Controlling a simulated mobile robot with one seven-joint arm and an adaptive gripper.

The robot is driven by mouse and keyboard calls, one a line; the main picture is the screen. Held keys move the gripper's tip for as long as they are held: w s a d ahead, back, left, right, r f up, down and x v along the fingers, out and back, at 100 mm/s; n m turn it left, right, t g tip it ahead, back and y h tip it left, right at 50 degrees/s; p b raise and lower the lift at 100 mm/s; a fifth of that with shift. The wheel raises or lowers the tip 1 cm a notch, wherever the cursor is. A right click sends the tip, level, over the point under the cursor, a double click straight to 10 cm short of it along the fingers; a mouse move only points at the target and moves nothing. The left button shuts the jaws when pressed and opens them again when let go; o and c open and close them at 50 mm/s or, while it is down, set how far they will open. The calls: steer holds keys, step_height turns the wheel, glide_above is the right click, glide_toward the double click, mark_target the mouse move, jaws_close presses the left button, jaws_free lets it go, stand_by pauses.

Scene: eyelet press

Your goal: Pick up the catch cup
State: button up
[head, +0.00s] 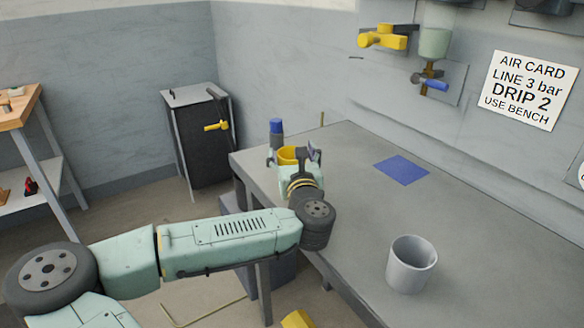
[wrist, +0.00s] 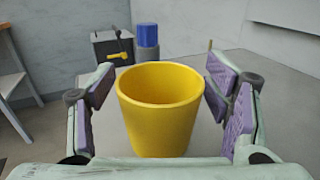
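A yellow cup (wrist: 160,125) stands upright on the bench, between the fingers of my gripper (wrist: 162,85) in the wrist view. The fingers are open, one on each side of the cup. Gaps show beside the cup's lower walls; near the rim I cannot tell whether the fingertips touch. In the head view the yellow cup (head: 289,155) is partly hidden by my gripper (head: 294,157) at the bench's far left end. A grey cup (head: 411,265) stands upright and apart at the near right of the bench. No label shows which one is the catch cup.
A blue-capped grey cylinder (wrist: 147,42) stands just behind the yellow cup. A flat blue square (head: 402,169) lies on the grey bench (head: 350,215). A thin upright rod (head: 322,119) is at the back edge. Wall valves (head: 385,38) hang above. The bench middle is clear.

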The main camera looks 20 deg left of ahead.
steer(key=c, duration=1)
